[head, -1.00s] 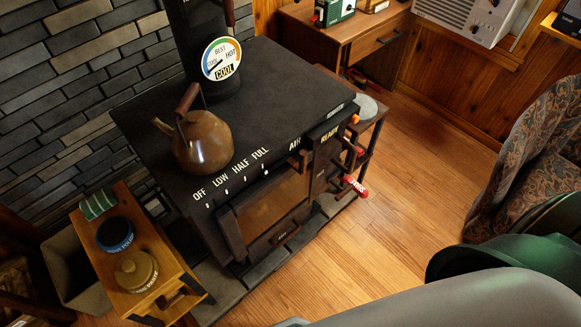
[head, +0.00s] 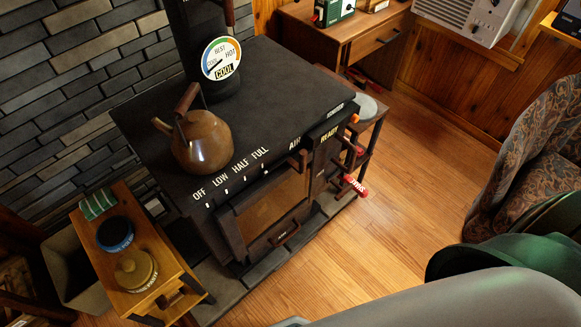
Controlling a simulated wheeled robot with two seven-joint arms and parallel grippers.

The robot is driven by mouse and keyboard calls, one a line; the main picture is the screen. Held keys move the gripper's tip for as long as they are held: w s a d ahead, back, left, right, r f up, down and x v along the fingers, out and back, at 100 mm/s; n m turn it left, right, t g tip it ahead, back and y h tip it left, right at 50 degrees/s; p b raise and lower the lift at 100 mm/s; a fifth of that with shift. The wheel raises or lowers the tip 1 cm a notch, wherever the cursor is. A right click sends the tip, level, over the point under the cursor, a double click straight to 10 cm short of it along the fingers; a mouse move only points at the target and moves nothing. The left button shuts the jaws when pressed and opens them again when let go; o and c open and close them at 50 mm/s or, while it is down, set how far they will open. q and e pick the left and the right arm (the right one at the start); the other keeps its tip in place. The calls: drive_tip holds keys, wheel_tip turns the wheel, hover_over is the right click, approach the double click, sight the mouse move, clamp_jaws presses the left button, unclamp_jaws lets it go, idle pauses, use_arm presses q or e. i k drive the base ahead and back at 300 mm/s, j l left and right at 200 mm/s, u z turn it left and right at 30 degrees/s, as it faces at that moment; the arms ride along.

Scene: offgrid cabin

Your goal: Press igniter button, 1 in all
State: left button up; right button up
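The dark stove (head: 270,100) stands in the middle of the head view. At its right front corner is a small orange knob or button (head: 354,119), near the "READY" label. Lower on the stove's right side, a red piece with small white lettering (head: 355,186) sticks out, and another red-tipped part (head: 357,151) shows just above it. The lettering is too small to read surely, so I cannot tell which piece is the igniter button. Neither of my grippers shows in the view.
A copper kettle (head: 203,143) stands on the stove top, before a flue gauge (head: 221,60) reading "COOL". A small wooden stand (head: 160,265) with tins is at lower left. A wooden desk (head: 350,35) is behind. A patterned armchair (head: 530,150) is right; floor between is clear.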

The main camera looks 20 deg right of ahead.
sight(355, 118)
drive_tip(key=z, duration=1.2)
